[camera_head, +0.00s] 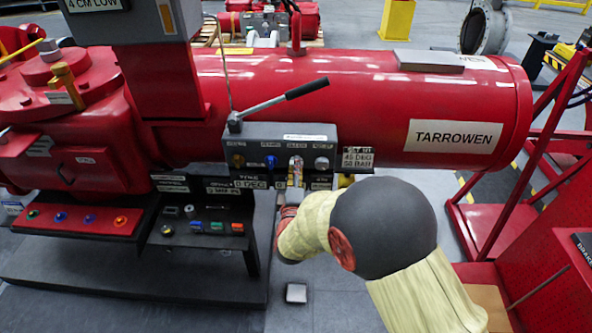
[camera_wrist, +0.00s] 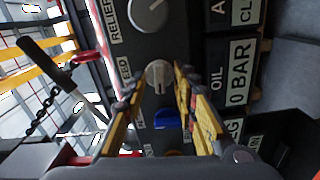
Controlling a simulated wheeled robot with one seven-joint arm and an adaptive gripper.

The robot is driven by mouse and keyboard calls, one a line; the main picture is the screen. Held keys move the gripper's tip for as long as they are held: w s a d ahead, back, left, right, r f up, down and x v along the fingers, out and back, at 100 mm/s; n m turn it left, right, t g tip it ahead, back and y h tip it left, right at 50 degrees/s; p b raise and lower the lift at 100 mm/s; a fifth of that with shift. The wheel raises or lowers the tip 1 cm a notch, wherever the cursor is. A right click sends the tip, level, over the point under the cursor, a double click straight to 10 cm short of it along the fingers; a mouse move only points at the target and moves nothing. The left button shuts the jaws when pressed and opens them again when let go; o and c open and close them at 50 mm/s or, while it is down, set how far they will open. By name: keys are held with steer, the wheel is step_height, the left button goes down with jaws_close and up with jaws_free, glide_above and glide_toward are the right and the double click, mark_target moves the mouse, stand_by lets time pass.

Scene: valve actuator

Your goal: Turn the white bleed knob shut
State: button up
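The white bleed knob (camera_wrist: 158,73) shows in the wrist view as a small pale round knob on the dark panel, its label partly covered. My gripper (camera_wrist: 158,82) is open, with its yellow fingers spread to either side of the knob. I cannot tell whether either fingertip touches it. In the head view my gripper (camera_head: 296,173) is in front of the grey control panel (camera_head: 262,133), hiding much of the bleed knob's position.
A blue knob (camera_wrist: 168,119) and a larger silver relief knob (camera_wrist: 145,14) flank the bleed knob. A hand-pump lever (camera_head: 285,97) with a black grip rises above the panel. The red Tarrowen cylinder (camera_head: 370,95) lies behind. The floor below the panel is mostly clear.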

steer(key=shift+c, duration=1.2)
steer(key=c, duration=0.4)
jaws_close()
steer(key=shift+f+m, duration=0.1)
steer(key=shift+m, duration=0.2)
steer(key=shift+m+b, duration=2.6)
steer(key=shift+m, duration=5.1)
